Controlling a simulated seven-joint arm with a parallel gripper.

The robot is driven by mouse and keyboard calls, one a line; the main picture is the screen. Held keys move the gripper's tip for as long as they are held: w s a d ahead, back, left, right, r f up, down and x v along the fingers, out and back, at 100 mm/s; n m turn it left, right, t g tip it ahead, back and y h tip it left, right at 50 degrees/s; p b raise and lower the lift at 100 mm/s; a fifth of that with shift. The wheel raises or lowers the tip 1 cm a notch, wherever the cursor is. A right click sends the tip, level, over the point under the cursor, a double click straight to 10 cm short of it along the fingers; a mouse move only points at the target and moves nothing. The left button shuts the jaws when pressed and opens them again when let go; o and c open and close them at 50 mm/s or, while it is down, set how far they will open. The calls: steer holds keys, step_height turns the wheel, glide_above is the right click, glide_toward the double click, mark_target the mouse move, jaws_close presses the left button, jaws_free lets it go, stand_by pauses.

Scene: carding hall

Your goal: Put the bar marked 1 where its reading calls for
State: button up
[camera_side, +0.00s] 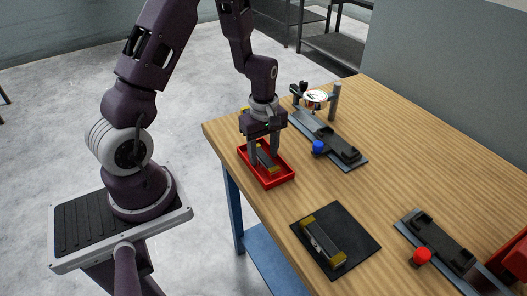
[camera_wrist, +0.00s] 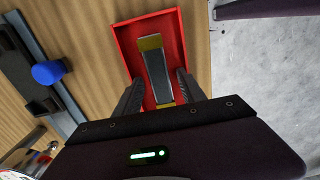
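A grey bar with yellow ends (camera_wrist: 156,72) lies in a red tray (camera_wrist: 125,38); the tray also shows in the side view (camera_side: 270,184). My gripper (camera_side: 263,153) is down at this tray, its fingers on either side of the bar. In the wrist view my gripper (camera_wrist: 159,77) is open, with gaps between fingers and bar. A second bar with yellow ends (camera_side: 323,243) lies on a black mat (camera_side: 352,232). No number is legible on either bar. A dial gauge (camera_side: 315,97) stands on a rail fixture with a blue knob (camera_side: 318,147); its reading is illegible.
A similar grey fixture (camera_side: 440,240) with a red knob (camera_side: 421,255) is at the right, beside a red container (camera_side: 516,262) cut off by the frame. A small yellow piece shows behind my gripper. The wooden table (camera_side: 400,150) is clear between the fixtures.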

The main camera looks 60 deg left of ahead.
step_height(320, 180, up, 12)
step_height(320, 180, up, 5)
steer(key=m+t, duration=0.1)
steer(key=m, duration=0.2)
glide_above(264, 157)
steer(key=s+d, duration=0.1)
steer(key=d, duration=0.2)
steer(key=s+d+r+m+t, duration=0.2)
steer(key=s+d+r+m, duration=0.2)
steer(key=s+m, duration=0.3)
steer(key=s+d+r+m+t, duration=0.2)
steer(key=s+d+r+m, duration=0.2)
steer(key=s+m, duration=0.4)
steer(key=shift+r+t, duration=0.3)
